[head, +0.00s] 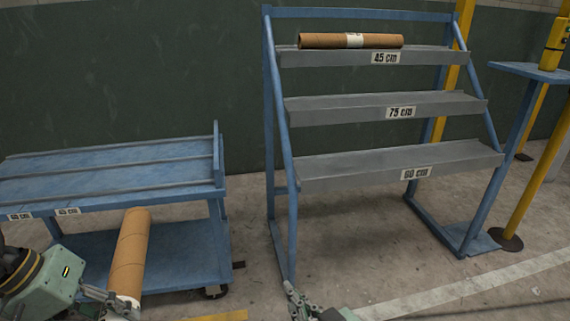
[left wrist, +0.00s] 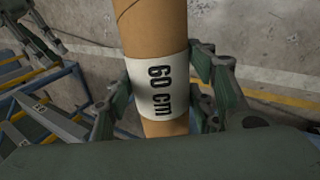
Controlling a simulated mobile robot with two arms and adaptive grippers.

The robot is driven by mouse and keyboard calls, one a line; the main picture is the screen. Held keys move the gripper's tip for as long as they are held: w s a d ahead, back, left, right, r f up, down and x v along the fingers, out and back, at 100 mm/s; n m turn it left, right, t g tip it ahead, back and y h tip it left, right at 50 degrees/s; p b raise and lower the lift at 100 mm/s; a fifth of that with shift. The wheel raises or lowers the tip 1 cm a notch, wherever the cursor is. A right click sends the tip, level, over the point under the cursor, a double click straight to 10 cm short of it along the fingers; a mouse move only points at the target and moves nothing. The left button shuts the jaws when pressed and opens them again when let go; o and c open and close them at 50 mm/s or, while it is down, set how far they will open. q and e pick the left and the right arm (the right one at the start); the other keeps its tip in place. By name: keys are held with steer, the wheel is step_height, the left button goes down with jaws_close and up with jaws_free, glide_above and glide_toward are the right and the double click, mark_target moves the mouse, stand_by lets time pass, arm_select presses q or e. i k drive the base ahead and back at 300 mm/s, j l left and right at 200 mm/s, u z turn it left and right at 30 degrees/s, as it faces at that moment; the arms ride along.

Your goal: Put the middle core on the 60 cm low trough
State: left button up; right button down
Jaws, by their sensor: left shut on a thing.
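A brown cardboard core (head: 130,252) is held tilted in front of the blue cart. In the left wrist view this core (left wrist: 156,30) has a white band reading 60 cm. My left gripper (left wrist: 160,95) is shut on it around the label; in the head view that gripper is low at the left edge of the picture's bottom. The low trough labelled 60 cm (head: 400,163) is the bottom grey shelf of the blue rack and is empty. My right gripper (head: 303,303) shows only partly at the bottom, in front of the rack; nothing is seen in it.
The middle trough labelled 75 cm (head: 340,107) is empty. The top 45 cm trough (head: 430,56) bears another core (head: 325,41). The blue cart (head: 95,160) has an empty top. The rack's left post (head: 280,150) stands between cart and troughs. A yellow post (head: 525,195) stands right.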

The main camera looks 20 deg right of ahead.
mark_target(403, 159)
steer(key=k+l, duration=0.1)
steer(key=l, duration=3.05)
steer(key=k+l, duration=0.15)
steer(key=l, duration=1.45)
